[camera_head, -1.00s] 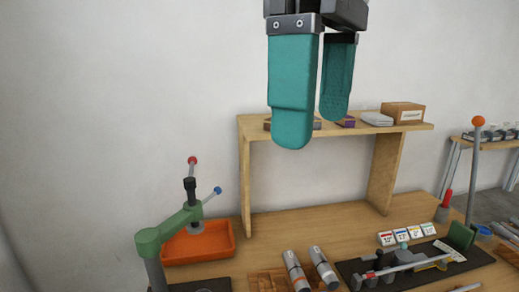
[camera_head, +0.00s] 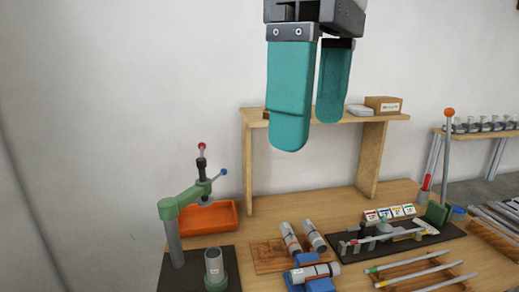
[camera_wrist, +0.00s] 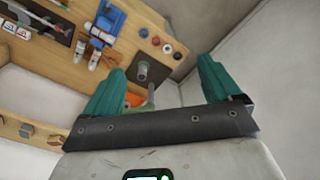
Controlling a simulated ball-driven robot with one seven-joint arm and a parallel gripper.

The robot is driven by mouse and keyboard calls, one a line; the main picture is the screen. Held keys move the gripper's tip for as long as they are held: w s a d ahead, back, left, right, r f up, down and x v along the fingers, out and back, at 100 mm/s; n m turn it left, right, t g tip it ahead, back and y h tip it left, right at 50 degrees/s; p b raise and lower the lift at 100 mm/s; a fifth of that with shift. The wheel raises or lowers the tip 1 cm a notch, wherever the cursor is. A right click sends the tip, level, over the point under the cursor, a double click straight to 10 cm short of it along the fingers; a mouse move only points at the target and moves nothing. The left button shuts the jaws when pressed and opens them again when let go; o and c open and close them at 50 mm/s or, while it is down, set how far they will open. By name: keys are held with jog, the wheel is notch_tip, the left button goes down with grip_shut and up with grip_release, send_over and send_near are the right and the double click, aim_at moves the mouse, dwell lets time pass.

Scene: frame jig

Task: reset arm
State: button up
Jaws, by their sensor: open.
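My gripper (camera_head: 311,135) has two teal padded fingers hanging down from a dark mount at the top of the head view. The fingers are apart with nothing between them. They hang in front of the wooden shelf (camera_head: 335,119), above the workbench. In the wrist view my gripper (camera_wrist: 160,75) also shows its two teal fingers spread wide, with the bench beyond them.
A green lever press (camera_head: 183,203) stands at the bench's left, beside an orange tray (camera_head: 209,217). Grey cylinders (camera_head: 290,238) lie on a wooden rack near a blue holder (camera_head: 320,285). A dark jig board (camera_head: 400,240) sits at right. Air around the gripper is clear.

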jog(key=w+a+f+t+y, duration=0.1)
jog(key=w+f+y, duration=0.35)
jog(key=f, duration=0.35)
jog(key=w+a+f+t+y, duration=0.1)
jog(key=w+f+y, duration=0.2)
jog(key=w+f, duration=0.4)
jog(key=d+f+m+t, duration=0.1)
jog(key=d+f+m, duration=0.15)
jog(key=f, duration=0.65)
jog(key=d+f+m+t, duration=0.1)
jog(key=d+f+m, duration=0.15)
jog(key=f, duration=0.75)
jog(key=s+d+f+m+h, duration=0.1)
jog(key=s+d+f+m, duration=0.25)
jog(key=s+f, duration=0.4)
jog(key=s+d+f+m+h, duration=0.2)
jog(key=s+d+f, duration=0.2)
jog(key=f, duration=0.7)
jog(key=s+d+f+g+h, duration=0.1)
jog(key=s+d+f, duration=0.3)
jog(key=s, duration=0.6)
jog(key=s+d+f+m+g+h, duration=0.1)
jog(key=s+d+f+g+h, duration=0.1)
jog(key=s+d+f+h, duration=0.2)
jog(key=s+d+f, duration=0.1)
jog(key=s+d, duration=0.2)
jog(key=s, duration=0.2)
jog(key=shift+s+d+f, duration=0.15)
jog(key=shift+s+d, duration=0.05)
jog(key=shift+s, duration=0.15)
